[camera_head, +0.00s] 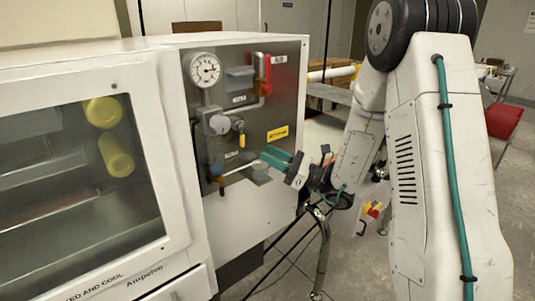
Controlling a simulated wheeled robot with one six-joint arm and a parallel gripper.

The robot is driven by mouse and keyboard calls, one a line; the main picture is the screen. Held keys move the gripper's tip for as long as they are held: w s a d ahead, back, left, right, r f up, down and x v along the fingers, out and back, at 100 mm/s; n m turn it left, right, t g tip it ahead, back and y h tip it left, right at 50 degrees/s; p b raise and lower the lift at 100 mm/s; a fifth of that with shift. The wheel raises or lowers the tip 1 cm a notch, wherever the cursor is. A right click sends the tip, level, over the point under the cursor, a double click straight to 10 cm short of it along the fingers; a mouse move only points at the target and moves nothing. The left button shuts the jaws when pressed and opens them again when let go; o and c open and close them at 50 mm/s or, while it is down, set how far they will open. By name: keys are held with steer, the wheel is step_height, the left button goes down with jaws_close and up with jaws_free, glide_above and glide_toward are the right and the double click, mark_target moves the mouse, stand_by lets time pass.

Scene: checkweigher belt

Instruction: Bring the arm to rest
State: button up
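My arm comes down from the upper right, its white links filling much of the right side. My gripper (262,166) is at the lower part of the metal valve panel (285,90), in front of it. Teal parts show at its tip, close to a pale lever (235,171) that sticks out to the right from the piping. Whether the gripper touches the lever, and how far its fingers are apart, I cannot make out.
The panel carries a round gauge (205,70), a red handle (267,72) and a yellow-tipped valve (241,140). A white cabinet (165,150) with a window, yellow cylinders (116,155) inside, stands left. A red object (504,121) is at far right. Floor (350,265) shows below my arm.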

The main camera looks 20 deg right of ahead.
stand_by(0.3)
steer(key=s+a+f+n+g+h, duration=0.15)
steer(key=s+a+n+g, duration=0.25)
steer(key=s+n+g, duration=0.4)
steer(key=s+a+f+n+g+h, duration=0.1)
steer(key=s+a+n+g+h, duration=0.25)
steer(key=s+n+g, duration=0.5)
steer(key=s+d+r+n+t+h, duration=0.2)
steer(key=s+d+r+n+h, duration=0.1)
steer(key=s+h, duration=0.3)
steer(key=s+d+r+n+t+h, duration=0.2)
steer(key=s+d+r+n+h, duration=0.2)
steer(key=s, duration=0.6)
steer(key=shift+d+n+h, duration=0.6)
steer(key=shift+n+h, duration=0.55)
steer(key=shift+h, duration=0.05)
